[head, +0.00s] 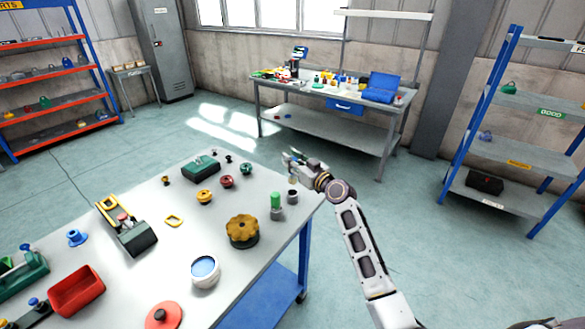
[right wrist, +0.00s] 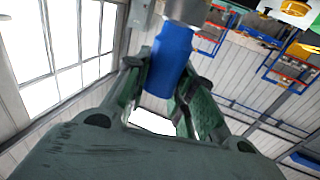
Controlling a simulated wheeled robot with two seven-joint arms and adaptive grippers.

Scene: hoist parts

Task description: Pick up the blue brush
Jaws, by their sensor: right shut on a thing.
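My right gripper (head: 291,164) is over the far right corner of the table, above a small grey cup (head: 292,196). In the right wrist view its two greenish fingers (right wrist: 163,85) are shut on the blue brush (right wrist: 172,55). The blue handle lies between the fingers, and a grey metal part shows at its upper end. In the head view the brush is too small and too covered by the gripper to make out clearly. My left gripper is not in view.
A green-topped item (head: 276,201) stands close to the cup. A large brass knob (head: 242,231), a white cup with blue inside (head: 205,271) and a red bin (head: 76,291) share the grey table (head: 165,250). A workbench (head: 333,93) stands behind.

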